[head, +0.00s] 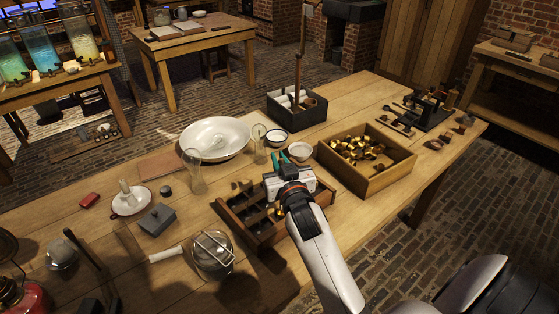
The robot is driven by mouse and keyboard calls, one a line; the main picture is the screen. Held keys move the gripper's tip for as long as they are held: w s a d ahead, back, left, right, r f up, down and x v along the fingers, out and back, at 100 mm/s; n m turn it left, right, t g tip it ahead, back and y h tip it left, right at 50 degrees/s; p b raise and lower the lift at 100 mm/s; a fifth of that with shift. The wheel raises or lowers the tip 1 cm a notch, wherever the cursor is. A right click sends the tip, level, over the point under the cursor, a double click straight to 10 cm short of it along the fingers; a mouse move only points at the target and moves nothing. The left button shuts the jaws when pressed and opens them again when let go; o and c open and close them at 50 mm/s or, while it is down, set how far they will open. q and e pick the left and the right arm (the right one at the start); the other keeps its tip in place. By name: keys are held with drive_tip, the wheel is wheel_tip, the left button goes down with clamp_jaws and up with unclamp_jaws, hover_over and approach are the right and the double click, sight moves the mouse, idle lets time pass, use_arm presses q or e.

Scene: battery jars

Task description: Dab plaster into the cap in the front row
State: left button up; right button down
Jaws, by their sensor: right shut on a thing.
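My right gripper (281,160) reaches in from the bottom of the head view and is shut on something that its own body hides. Its teal fingertips are over the table, beside a small white bowl (300,150) with pale content. A wooden rack (232,222) with dark compartments lies below and partly under my gripper and wrist. Small dark and brass-coloured pieces show in it, but I cannot make out a single cap in its front row. My left gripper is not in view.
A wooden crate (377,183) of brass pieces stands right of my gripper. The table's right front is clear.

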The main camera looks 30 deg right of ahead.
drive_tip(key=shift+f+b, duration=0.9)
drive_tip(key=shift+f, duration=0.55)
idle(0.7)
drive_tip(key=shift+r, duration=0.1)
idle(0.7)
wheel_tip(320, 180, up, 8)
drive_tip(key=p, duration=0.7)
drive_tip(key=shift+f+p, duration=0.25)
drive_tip(key=shift+p, duration=0.15)
idle(0.4)
